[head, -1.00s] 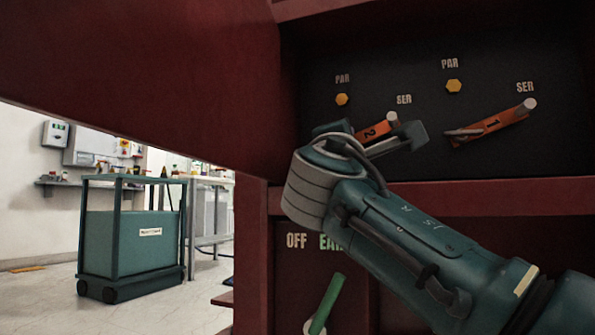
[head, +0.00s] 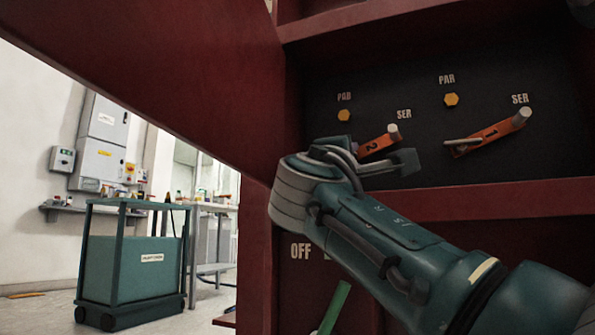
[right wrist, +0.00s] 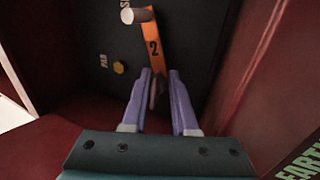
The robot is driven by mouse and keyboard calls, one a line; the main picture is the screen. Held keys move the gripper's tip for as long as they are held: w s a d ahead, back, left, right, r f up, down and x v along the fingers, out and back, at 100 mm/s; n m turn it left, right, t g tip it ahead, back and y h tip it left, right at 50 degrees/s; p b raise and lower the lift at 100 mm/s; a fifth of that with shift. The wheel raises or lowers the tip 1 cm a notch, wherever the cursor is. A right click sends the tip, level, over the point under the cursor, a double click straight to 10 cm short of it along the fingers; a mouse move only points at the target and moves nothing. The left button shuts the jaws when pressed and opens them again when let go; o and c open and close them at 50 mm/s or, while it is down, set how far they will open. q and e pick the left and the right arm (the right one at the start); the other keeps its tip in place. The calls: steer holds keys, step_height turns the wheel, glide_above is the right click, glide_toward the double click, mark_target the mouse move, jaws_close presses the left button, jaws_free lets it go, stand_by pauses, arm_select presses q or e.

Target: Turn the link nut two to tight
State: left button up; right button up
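The orange link (head: 378,143) marked 2 sits on the dark panel, its right end on a grey post beside the SER label. In the right wrist view the same link (right wrist: 152,42) runs down toward my fingers. Link nut two (right wrist: 155,94) shows there as a narrow grey-brown piece at the link's near end, between the purple fingers and closer to the left one. My right gripper (right wrist: 160,74) is open around it; whether a finger touches it I cannot tell. In the head view my right gripper (head: 365,160) hides the nut. My left gripper is not in view.
Link 1 (head: 490,134) with its own nut (head: 462,144) is to the right. Yellow PAR studs (head: 344,115) sit above. Red cabinet walls and a ledge (head: 480,201) bound the recess. A green handle (head: 335,307) is below, and a teal cart (head: 133,265) stands at the left.

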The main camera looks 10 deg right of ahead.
steer(key=o, duration=0.3)
steer(key=shift+f, duration=0.15)
steer(key=shift+s+a+p, duration=0.35)
steer(key=shift+s+p, duration=0.05)
steer(key=shift+p, duration=0.05)
steer(key=p+v, duration=0.3)
steer(key=v, duration=0.6)
steer(key=shift+d+f+p, duration=0.1)
steer(key=shift+p, duration=0.3)
